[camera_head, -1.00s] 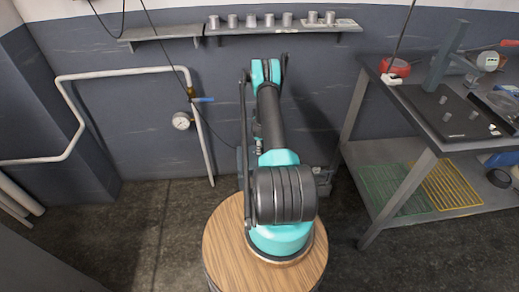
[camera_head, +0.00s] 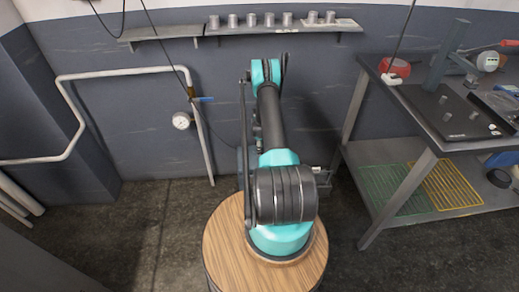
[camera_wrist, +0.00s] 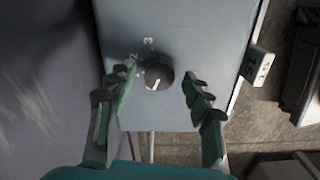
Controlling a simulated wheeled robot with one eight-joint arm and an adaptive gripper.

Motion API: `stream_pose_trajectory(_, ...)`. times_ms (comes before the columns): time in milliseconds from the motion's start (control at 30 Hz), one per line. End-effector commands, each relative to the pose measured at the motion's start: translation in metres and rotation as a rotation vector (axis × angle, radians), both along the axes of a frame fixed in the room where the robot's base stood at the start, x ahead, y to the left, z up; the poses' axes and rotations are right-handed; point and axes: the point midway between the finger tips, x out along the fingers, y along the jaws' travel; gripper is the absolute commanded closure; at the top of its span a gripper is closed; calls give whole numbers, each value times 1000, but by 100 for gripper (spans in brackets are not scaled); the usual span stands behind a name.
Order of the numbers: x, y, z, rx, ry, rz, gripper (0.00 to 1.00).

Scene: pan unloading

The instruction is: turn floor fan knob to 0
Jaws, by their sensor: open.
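The fan knob (camera_wrist: 159,77) is a round dark knob with a light pointer mark, on a pale blue-grey panel (camera_wrist: 205,35) in the wrist view. My gripper (camera_wrist: 157,80) is open, with one finger to the left of the knob and one to the right. The left fingertips look closer to the knob than the right ones. I cannot tell whether either finger touches it. In the head view my arm hides the gripper, the knob and most of the fan.
A grey socket box (camera_wrist: 257,64) sits beside the panel's right edge. In the head view a metal workbench (camera_head: 448,147) stands right, a wall shelf (camera_head: 300,28) holds several metal cylinders, and a white pipe (camera_head: 120,74) with a gauge (camera_head: 181,121) runs along the left wall.

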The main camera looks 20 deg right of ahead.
Motion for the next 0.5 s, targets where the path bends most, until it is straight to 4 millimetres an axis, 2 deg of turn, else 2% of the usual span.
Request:
stream_pose_trajectory(133,0,0,5,0,0,0,49)
stream_pose_trajectory(233,0,0,15,0,-1,0,49)
stream_pose_trajectory(500,0,0,65,0,0,0,49)
